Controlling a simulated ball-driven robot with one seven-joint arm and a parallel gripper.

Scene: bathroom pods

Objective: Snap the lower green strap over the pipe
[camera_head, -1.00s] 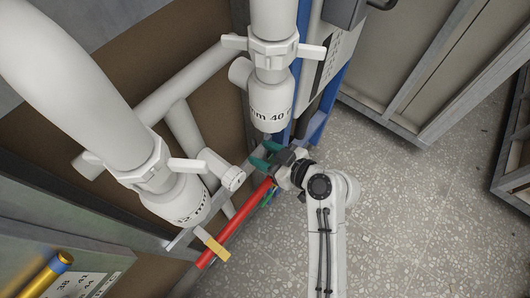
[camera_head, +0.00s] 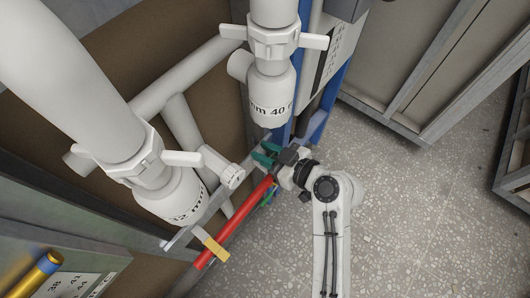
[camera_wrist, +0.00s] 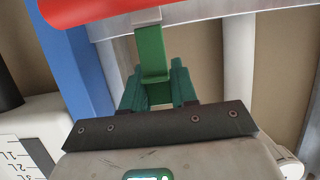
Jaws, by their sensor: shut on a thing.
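The red pipe (camera_head: 235,223) runs diagonally in the head view, and its end shows at the top left of the wrist view (camera_wrist: 90,8). My gripper's teal fingers (camera_head: 265,156) are near the pipe's upper end. In the wrist view my gripper (camera_wrist: 158,90) is shut on a green strap (camera_wrist: 151,52), which runs from a grey metal rail (camera_wrist: 200,15) down between the fingers. The strap is beside the pipe, not seen over it. A small green piece (camera_head: 267,198) shows beside the pipe in the head view; I cannot tell whether it is the same strap.
A yellow clip (camera_head: 214,247) is at the pipe's near end. White drain pipes (camera_head: 270,95) with valves stand close above and left of my gripper. A blue upright (camera_wrist: 88,60) is close by. Speckled floor (camera_head: 420,220) is open to the right.

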